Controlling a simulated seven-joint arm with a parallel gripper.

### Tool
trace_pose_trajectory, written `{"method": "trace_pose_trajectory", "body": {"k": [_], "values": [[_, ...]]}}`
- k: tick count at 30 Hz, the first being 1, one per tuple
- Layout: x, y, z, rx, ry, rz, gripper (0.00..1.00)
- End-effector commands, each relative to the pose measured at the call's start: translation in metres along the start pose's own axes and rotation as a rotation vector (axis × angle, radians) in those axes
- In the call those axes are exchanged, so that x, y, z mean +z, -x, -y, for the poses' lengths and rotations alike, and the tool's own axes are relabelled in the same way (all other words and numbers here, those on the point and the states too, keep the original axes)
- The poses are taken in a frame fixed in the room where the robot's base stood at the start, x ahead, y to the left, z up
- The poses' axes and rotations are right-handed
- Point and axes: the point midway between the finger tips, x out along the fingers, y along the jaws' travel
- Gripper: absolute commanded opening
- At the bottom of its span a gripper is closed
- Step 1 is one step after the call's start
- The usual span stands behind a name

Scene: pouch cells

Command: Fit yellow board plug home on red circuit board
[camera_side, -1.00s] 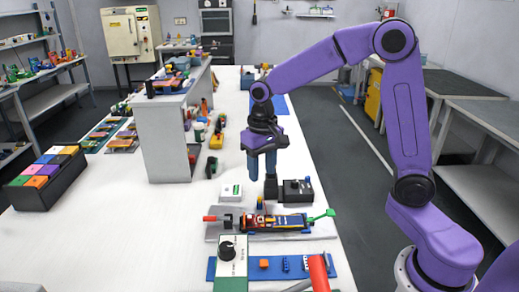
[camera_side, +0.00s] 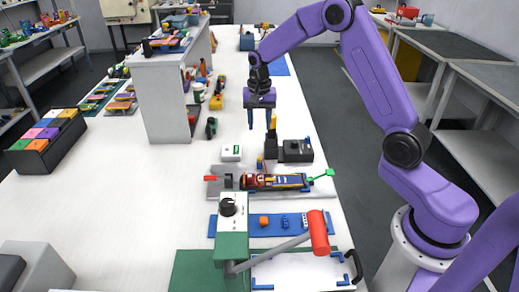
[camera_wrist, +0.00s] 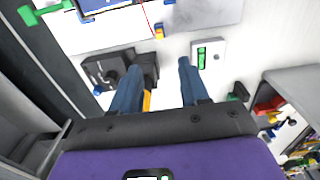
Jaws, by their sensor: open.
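My gripper (camera_side: 260,126) is open, with its two blue fingers apart and pointing down. It also shows in the wrist view (camera_wrist: 157,82), with nothing between the fingertips. It hangs above the far side of the board fixture (camera_side: 214,190). A small yellow plug-like piece (camera_side: 260,162), with some blue on it, stands at the fixture's far edge. It shows again in the wrist view (camera_wrist: 158,31), apart from my fingers, beside a thin red line. A board with red, yellow and dark blue parts (camera_side: 285,182) lies in the fixture. I cannot make out a plainly red board or its socket.
A black box with a knob (camera_side: 297,151) and a black holder with an upright yellow piece (camera_side: 273,123) stand close below my gripper. A white box (camera_side: 231,153) is left of them. A green handle (camera_side: 322,175) sticks out right. A lever press (camera_side: 233,215) stands in front.

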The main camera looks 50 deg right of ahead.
Motion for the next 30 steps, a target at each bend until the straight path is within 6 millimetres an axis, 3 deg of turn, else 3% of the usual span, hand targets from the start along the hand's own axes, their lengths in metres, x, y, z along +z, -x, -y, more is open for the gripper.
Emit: {"method": "trace_pose_trajectory", "body": {"k": [18,24,30], "values": [[0.001,-0.103,-0.001,0.000,0.001,0.002,0.45],[0.001,-0.122,0.000,0.000,0.002,0.002,0.45],[0.000,-0.128,0.000,-0.002,0.002,0.000,0.45]]}}
